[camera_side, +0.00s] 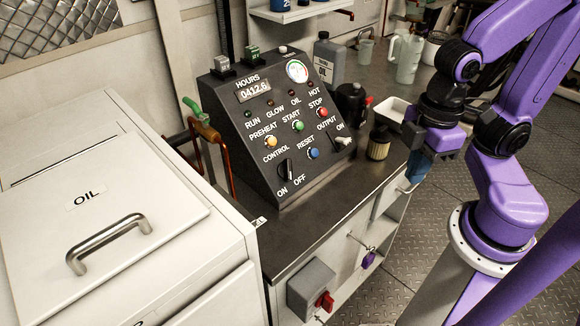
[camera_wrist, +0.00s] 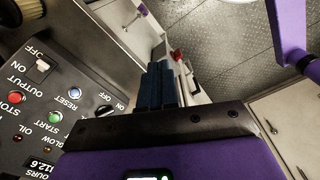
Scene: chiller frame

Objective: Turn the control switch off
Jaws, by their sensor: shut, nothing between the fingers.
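The control switch (camera_side: 286,168) is a black rotary knob low on the sloped front of the dark control panel, with ON and OFF printed below it. In the side view its handle stands roughly upright; I cannot tell for sure which label it points to. My gripper (camera_side: 416,172) is right of the panel, beyond the bench's right edge, pointing down and well apart from the switch. Its dark blue fingers (camera_wrist: 158,82) are closed together and empty.
The panel also has a blue reset button (camera_side: 313,153), an orange preheat button (camera_side: 271,141) and a white output toggle (camera_side: 342,140). A brass-coloured filter (camera_side: 378,146) and a white tray (camera_side: 391,111) stand between panel and gripper. A white oil cabinet (camera_side: 160,200) is at left.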

